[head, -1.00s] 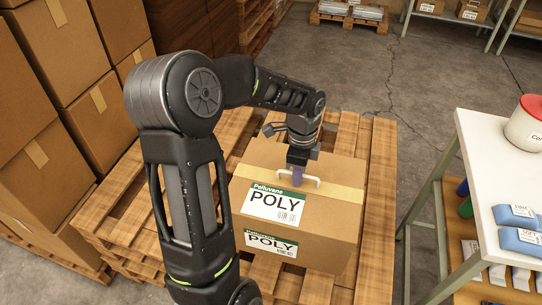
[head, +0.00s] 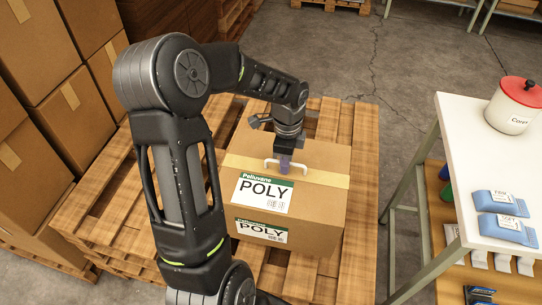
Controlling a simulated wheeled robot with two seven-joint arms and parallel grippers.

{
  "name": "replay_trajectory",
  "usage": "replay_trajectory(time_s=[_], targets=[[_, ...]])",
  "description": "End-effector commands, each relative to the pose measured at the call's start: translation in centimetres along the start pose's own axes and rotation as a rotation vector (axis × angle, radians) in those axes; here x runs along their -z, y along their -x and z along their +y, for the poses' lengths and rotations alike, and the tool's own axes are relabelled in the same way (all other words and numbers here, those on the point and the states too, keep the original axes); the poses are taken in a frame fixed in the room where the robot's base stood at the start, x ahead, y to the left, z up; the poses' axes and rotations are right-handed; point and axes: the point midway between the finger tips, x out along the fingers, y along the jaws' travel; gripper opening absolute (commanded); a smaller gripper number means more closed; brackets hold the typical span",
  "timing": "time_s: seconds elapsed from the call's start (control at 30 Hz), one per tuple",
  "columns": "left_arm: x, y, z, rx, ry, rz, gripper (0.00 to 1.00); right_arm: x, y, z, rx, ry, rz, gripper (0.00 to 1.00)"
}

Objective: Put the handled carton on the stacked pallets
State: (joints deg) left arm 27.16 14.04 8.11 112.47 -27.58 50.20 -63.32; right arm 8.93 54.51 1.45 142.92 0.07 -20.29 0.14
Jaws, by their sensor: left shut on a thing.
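The handled carton (head: 325,196) is a brown box with tan tape, a white handle (head: 303,169) on top and green-white POLY labels. It is over the wooden stacked pallets (head: 364,165), in the right half of their top. I cannot tell for sure whether its base rests on the slats. My left gripper (head: 285,163) points down from above and is shut on the white handle; its fingertips are partly hidden at the handle. My left arm covers part of the pallets to the left of the carton. My right gripper is not in view.
A white-topped table (head: 462,150) stands right of the pallets, with a red-lidded pot (head: 515,105) and blue packets (head: 500,215) on it. Tall stacked brown boxes (head: 55,110) stand at the left. Grey floor (head: 420,75) is clear behind the pallets.

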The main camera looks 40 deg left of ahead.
Motion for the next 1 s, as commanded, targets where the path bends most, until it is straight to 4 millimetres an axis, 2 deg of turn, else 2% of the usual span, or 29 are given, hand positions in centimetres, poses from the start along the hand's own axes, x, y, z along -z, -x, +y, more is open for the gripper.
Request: replay_trajectory(time_s=[0.2,0.67,1.0], targets=[[0.1,-3.0,-0.1,0.001,-0.001,0.0,0.0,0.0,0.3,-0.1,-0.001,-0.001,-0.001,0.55],[0.1,-3.9,-0.1,0.003,0.0,0.001,0.0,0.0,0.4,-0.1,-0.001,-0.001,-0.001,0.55],[0.0,-7.3,-0.1,0.003,0.0,0.001,0.0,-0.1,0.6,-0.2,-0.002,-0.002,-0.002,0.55]])
